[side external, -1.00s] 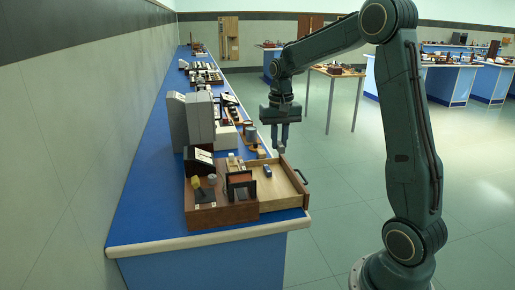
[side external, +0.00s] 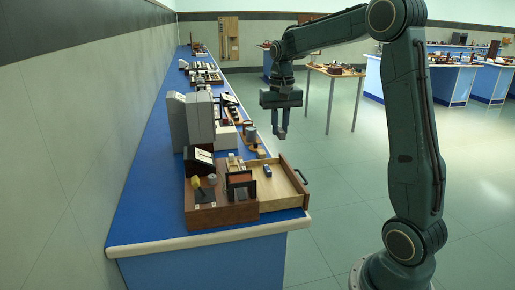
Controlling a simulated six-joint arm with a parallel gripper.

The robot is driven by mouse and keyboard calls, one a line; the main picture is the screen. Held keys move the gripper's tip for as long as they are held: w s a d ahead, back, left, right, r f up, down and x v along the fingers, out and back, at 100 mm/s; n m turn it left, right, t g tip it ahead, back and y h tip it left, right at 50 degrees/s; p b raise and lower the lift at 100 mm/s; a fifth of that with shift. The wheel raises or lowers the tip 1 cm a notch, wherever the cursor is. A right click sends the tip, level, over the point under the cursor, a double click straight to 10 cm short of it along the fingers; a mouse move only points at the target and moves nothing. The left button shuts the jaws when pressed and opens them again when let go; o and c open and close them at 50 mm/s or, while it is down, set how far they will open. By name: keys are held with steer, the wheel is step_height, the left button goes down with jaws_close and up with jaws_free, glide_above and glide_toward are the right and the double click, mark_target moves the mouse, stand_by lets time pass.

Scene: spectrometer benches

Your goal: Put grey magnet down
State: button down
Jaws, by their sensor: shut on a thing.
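My gripper (side external: 281,131) hangs pointing down in the air, beyond and above the open drawer. It is shut on a small grey piece at its fingertips, which I take to be the grey magnet. The piece is too small and too close in colour to the fingers to make out its shape. The gripper touches neither the drawer nor the bench.
The brown wooden box (side external: 222,214) beside the drawer holds a yellow piece, a grey cylinder and a dark frame. Grey cabinets (side external: 200,118) and small instruments crowd the blue bench (side external: 150,200) behind. The drawer floor is mostly bare.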

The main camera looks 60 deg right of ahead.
steer(key=w+a+r, duration=0.1)
steer(key=w+r, duration=0.1)
steer(key=w, duration=0.5)
steer(key=w+a+r, duration=0.2)
steer(key=w+r, duration=0.1)
steer(key=w, duration=0.4)
steer(key=shift+a+r, duration=0.25)
steer(key=shift+f, duration=0.1)
step_height(320, 180, down, 16)
steer(key=shift+r, duration=0.2)
stand_by(0.4)
steer(key=shift+f, duration=2.1)
steer(key=shift+f, duration=0.2)
